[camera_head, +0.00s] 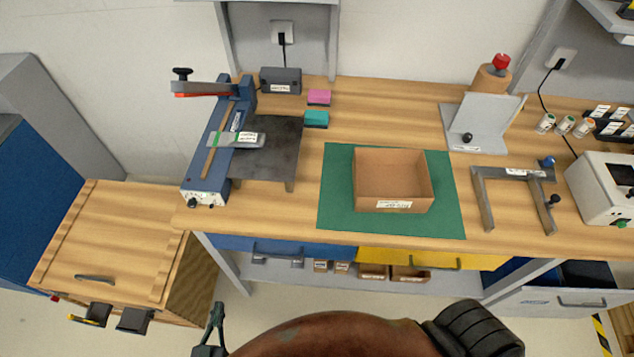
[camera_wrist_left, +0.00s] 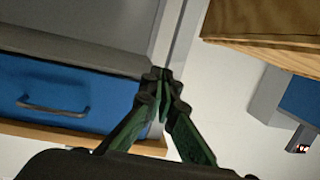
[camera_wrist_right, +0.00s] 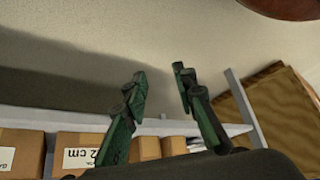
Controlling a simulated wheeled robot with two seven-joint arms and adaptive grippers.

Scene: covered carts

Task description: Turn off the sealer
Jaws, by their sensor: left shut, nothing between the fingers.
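The sealer (camera_head: 216,145) is a long blue machine at the left end of the wooden bench. Its lever with a red strip (camera_head: 205,90) sticks out to the left at the far end. Its near end has a light control panel (camera_head: 205,198) with a small green spot and a dark knob (camera_head: 193,203). My left gripper (camera_head: 217,310) is below the bench front, well short of the panel; its fingertips meet with nothing between them in the left wrist view (camera_wrist_left: 162,80). My right gripper (camera_wrist_right: 159,76) is open and empty, in front of the shelf boxes.
A dark plate (camera_head: 268,150) adjoins the sealer. An open cardboard box (camera_head: 393,152) stands on a green mat (camera_head: 335,205). A wooden cart (camera_head: 110,235) stands left of the bench. A blue drawer (camera_head: 270,246) is below the bench top. A reddish-brown rounded surface (camera_head: 330,338) fills the lower edge.

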